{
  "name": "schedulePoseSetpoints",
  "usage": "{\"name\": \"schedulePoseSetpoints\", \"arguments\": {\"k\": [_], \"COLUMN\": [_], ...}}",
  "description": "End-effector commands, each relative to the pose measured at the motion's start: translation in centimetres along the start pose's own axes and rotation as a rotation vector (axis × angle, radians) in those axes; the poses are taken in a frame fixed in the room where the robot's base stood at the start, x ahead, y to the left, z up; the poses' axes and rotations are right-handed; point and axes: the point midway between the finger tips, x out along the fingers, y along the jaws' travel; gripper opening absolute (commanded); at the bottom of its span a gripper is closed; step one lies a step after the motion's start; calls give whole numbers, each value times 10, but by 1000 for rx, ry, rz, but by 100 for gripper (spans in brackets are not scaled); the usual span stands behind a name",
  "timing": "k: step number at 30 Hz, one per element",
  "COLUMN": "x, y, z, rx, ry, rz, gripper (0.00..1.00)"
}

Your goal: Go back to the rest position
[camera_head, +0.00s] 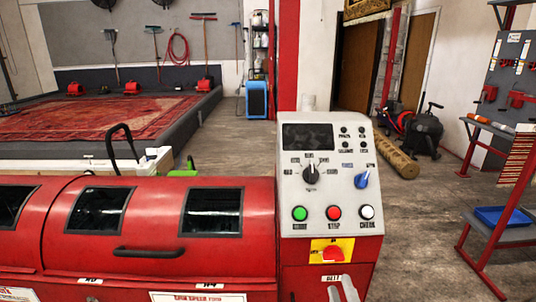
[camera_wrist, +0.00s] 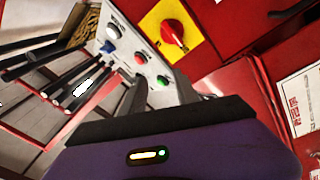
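My gripper (camera_head: 341,287) is at the bottom edge of the head view, low in front of the machine's control panel (camera_head: 298,237). Its two grey fingers are apart with nothing seen between them. In the wrist view, the gripper (camera_wrist: 166,92) points toward the panel, its purple body filling the bottom. The panel has a dark display (camera_head: 307,136), a black dial (camera_head: 311,172), a blue knob (camera_head: 362,179) and green, red and white buttons. A red rotary switch on a yellow plate (camera_head: 318,246) sits below them, above the fingers; it also shows in the wrist view (camera_wrist: 172,34).
The red machine body (camera_head: 150,262) with dark windows and a black handle (camera_head: 149,253) fills the lower left. A rug (camera_head: 85,118) lies behind it. A rolled rug (camera_head: 396,158) lies on the floor. A red-framed rack with a blue tray (camera_head: 500,216) stands at right.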

Motion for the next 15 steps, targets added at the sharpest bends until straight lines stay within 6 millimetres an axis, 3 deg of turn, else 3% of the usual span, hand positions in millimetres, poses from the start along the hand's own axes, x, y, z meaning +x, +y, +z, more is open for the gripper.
{"name": "schedulePoseSetpoints", "arguments": {"k": [15], "x": [-203], "y": [19], "z": [-12], "rx": [731], "ry": [-54], "rz": [-11], "gripper": [36]}}
